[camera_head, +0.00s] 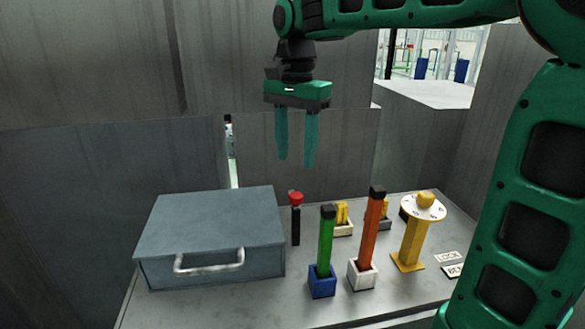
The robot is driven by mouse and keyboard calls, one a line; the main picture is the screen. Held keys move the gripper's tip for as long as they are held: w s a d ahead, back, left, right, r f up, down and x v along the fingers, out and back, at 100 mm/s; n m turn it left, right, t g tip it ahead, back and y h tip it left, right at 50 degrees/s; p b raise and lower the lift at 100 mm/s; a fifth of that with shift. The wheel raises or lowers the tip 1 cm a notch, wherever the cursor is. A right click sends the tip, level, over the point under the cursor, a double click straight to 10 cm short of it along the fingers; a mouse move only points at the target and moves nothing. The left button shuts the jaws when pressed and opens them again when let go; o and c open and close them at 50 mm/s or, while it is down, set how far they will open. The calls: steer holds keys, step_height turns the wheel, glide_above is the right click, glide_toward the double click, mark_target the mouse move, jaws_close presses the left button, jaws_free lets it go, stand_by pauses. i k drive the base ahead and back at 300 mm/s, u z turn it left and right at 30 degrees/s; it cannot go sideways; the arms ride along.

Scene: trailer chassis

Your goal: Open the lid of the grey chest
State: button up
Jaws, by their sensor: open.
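The grey chest (212,240) stands at the left of the grey table, with its flat lid (213,215) shut. A pale metal handle (209,264) is on its front face. My gripper (296,163) hangs above and behind the table, up and to the right of the chest in the picture. Its two teal fingers point down, are apart, and hold nothing. It touches neither the lid nor the handle.
Right of the chest stand a red-topped black post (295,220), a green stick in a blue base (325,240), an orange stick in a white base (371,235) and a yellow dial stand (414,240). Grey walls (100,170) close in the back and left.

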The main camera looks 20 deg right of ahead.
mark_target(180, 225)
steer(key=k, duration=1)
